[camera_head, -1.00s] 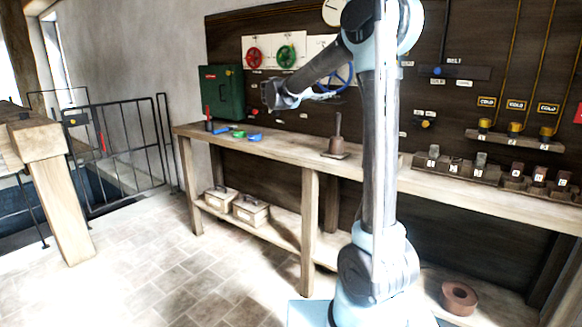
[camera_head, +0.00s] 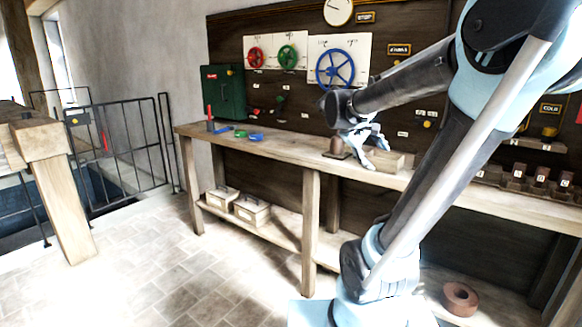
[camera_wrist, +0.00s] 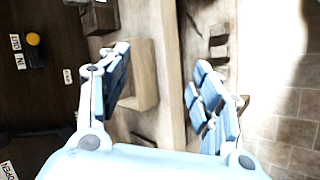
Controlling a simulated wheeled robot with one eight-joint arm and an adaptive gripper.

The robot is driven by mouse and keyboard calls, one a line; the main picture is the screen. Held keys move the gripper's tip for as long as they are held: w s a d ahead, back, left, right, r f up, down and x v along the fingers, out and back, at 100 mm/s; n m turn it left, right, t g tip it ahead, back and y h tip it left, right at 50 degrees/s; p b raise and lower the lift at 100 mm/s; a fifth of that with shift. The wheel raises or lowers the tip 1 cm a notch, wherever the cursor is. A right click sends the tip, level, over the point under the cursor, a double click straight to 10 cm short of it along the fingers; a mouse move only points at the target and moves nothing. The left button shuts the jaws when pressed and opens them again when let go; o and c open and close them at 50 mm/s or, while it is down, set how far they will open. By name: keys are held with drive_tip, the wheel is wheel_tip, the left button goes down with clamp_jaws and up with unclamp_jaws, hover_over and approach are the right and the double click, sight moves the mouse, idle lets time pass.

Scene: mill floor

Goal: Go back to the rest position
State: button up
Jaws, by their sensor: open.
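My gripper (camera_head: 372,150) hangs over the long wooden bench (camera_head: 262,152) in the head view, near a brown stand whose upper part the gripper hides. In the wrist view my gripper (camera_wrist: 165,95) shows its two blue jointed fingers spread wide apart, with nothing held between them. The bench edge (camera_wrist: 172,70) runs between the fingers in that view. A pale wooden block (camera_wrist: 147,75) on the bench shows beside the left finger.
The wall panel carries red, green and blue handwheels (camera_head: 335,69). A green box (camera_head: 222,92) and small coloured tools stand on the bench's left. Labelled blocks (camera_head: 540,178) stand to the right. Lidded boxes (camera_head: 252,211) sit on the lower shelf. The tiled floor (camera_head: 150,280) ahead is clear.

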drive_tip(key=s+a+f+m+y, duration=0.2)
drive_tip(key=s+a+f+y, duration=0.2)
drive_tip(key=s+f, duration=0.5)
drive_tip(key=s+a+f+m+g+y, duration=0.1)
drive_tip(key=s+a+f+m+y, duration=0.2)
drive_tip(key=s+f, duration=0.7)
drive_tip(key=shift+s+a+g+y, duration=0.3)
drive_tip(key=shift+s+a+y, duration=0.3)
drive_tip(key=shift+s+a, duration=0.15)
drive_tip(key=shift+w+f, duration=0.2)
drive_tip(key=shift+w, duration=0.3)
